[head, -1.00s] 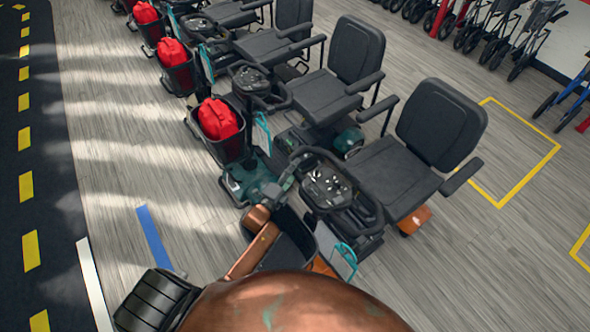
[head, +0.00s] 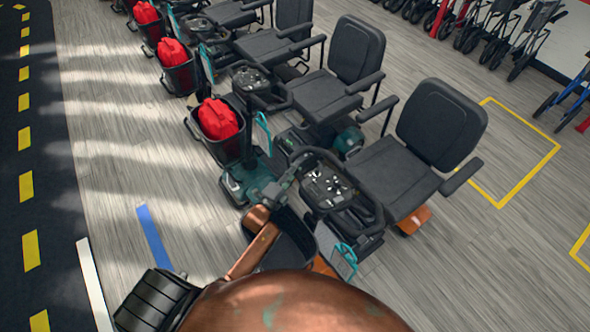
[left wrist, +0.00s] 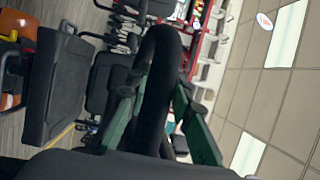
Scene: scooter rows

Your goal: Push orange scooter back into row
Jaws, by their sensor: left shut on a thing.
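The orange scooter (head: 414,220) is the nearest in the row, with a black seat, a black front basket and orange body parts. Its black looped handlebar (head: 372,213) surrounds a control console. My left gripper (head: 298,163) is at the left side of this handlebar, shut on it. In the left wrist view, the green fingers of my left gripper (left wrist: 158,118) lie on either side of the thick black handlebar (left wrist: 160,75). My arm hides part of the scooter's front. My right gripper is not in view.
A teal scooter (head: 232,188) with a red bag (head: 218,119) stands close beside it, and more scooters stretch away to the upper left. A blue floor strip (head: 154,238) lies left of the arm. A yellow floor outline (head: 530,175) and bare floor are at right. Walkers stand behind.

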